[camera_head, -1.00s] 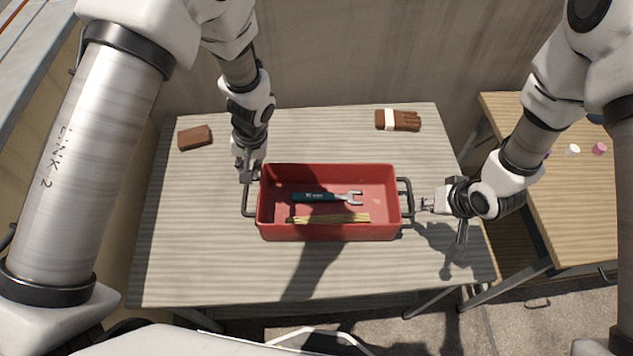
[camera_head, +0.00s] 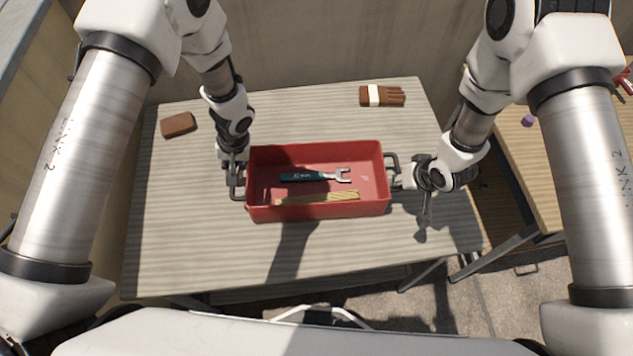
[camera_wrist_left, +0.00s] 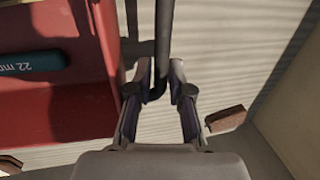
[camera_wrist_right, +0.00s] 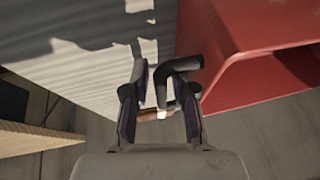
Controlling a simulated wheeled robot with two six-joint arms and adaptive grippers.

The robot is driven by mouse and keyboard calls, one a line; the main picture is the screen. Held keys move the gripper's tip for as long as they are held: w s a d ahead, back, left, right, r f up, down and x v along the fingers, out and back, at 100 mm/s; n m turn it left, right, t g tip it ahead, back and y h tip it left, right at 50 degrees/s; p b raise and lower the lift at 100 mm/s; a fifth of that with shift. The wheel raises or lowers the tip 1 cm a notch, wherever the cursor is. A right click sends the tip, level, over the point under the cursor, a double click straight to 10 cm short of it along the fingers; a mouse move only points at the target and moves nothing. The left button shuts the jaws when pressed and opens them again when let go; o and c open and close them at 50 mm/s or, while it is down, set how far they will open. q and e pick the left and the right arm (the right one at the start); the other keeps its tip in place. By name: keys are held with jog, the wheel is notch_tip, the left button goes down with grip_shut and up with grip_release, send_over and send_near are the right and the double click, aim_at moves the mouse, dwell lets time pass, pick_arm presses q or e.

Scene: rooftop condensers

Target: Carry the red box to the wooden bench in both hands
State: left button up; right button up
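The red box (camera_head: 317,209) stands on the striped table and has a dark bar handle at each end. A dark teal wrench (camera_head: 312,176) and a yellowish bundle (camera_head: 317,198) lie inside. My left gripper (camera_head: 236,163) is at the left handle (camera_head: 238,184). In the left wrist view its fingers (camera_wrist_left: 160,92) stand apart on either side of the handle bar (camera_wrist_left: 163,40). My right gripper (camera_head: 404,180) is at the right handle (camera_head: 391,160). In the right wrist view its fingers (camera_wrist_right: 165,88) are apart, with the handle's bent end (camera_wrist_right: 180,64) between them.
A wall stands behind the table.

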pick_arm(q)
jog(key=shift+f, duration=0.1)
pick_arm(e)
jog(key=shift+f, duration=0.1)
pick_arm(q)
grip_shut()
pick_arm(e)
grip_shut()
